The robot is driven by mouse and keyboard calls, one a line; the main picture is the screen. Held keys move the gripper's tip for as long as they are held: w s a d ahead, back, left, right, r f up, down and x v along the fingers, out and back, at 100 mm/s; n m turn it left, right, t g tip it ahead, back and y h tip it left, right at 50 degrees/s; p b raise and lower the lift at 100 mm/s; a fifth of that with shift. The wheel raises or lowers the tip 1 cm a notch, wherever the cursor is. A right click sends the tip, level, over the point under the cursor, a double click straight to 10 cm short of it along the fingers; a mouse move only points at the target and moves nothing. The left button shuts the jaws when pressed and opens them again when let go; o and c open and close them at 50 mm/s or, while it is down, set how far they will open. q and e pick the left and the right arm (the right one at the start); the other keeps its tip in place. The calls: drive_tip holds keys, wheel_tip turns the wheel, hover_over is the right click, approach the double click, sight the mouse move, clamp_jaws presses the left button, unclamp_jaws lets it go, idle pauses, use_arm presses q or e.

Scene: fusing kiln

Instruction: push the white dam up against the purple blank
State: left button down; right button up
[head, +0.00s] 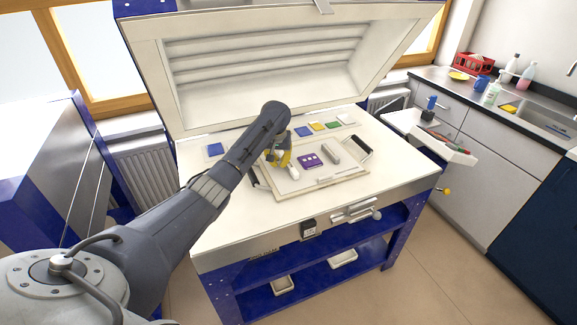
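The purple blank (312,160) lies flat on a pale board in the open kiln, with small light spots on its top. A short white dam (293,172) lies just left of it, with a narrow gap seeming to show between them. A pale grey-white block (331,152) lies close to the blank's right side. My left gripper (284,161) points down at the board, left of the blank and right by the white dam. Its fingers are small and partly hidden by my arm, so I cannot tell whether they are open or touch the dam. My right gripper is out of view.
The board (312,188) has dark handles at its left and right ends. A thin pale strip (337,177) lies near its front. Coloured glass squares (318,126) line the kiln's back, and a blue one (215,149) lies at left. The raised lid (290,60) stands behind.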

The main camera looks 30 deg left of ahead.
use_arm(q)
drive_tip(key=shift+f, duration=0.55)
drive_tip(key=shift+r, duration=0.2)
idle(0.9)
drive_tip(key=shift+w+d, duration=0.9)
drive_tip(key=shift+w, duration=0.25)
drive_tip(key=shift+w+d, duration=0.85)
drive_tip(key=shift+w, duration=0.3)
idle(4.1)
